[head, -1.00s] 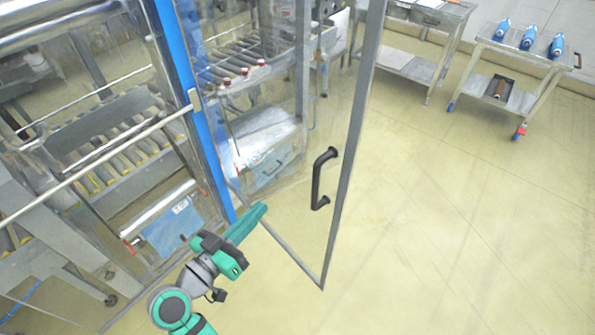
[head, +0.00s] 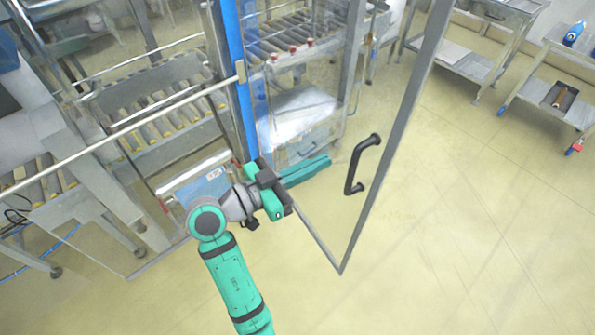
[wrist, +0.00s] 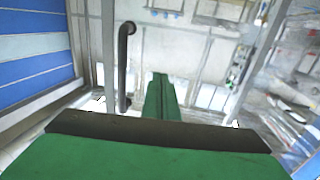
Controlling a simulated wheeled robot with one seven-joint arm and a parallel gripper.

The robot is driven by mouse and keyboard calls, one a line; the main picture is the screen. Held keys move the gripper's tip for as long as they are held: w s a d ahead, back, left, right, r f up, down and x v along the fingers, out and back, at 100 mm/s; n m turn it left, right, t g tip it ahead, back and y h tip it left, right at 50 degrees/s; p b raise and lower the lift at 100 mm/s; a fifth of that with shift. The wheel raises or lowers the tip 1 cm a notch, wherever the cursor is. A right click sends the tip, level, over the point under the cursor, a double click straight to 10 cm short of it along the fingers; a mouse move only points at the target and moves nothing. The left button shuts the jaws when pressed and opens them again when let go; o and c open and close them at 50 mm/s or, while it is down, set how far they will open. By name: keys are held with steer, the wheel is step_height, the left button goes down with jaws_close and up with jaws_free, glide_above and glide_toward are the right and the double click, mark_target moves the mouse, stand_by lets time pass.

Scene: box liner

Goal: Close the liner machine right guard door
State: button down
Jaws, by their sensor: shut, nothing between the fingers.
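The right guard door is a clear panel in a grey metal frame (head: 399,135). It stands open, swung out from the machine's blue post (head: 236,75). Its black bar handle (head: 353,172) is near the free edge, and also shows in the wrist view (wrist: 124,68), left of my fingers. My gripper (head: 325,160) is shut and empty, its green fingers near the lower part of the door between the blue post and the handle. In the wrist view the shut fingers (wrist: 161,78) point ahead. I cannot tell whether they touch the panel.
The liner machine with its rollers (head: 155,120) and a horizontal guard bar (head: 120,133) is at left. Metal carts stand at upper right, one (head: 545,105) with a blue bottle (head: 575,33) on top. The floor (head: 470,240) right of the door is clear.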

mark_target(348, 149)
steer(key=shift+x, duration=2.6)
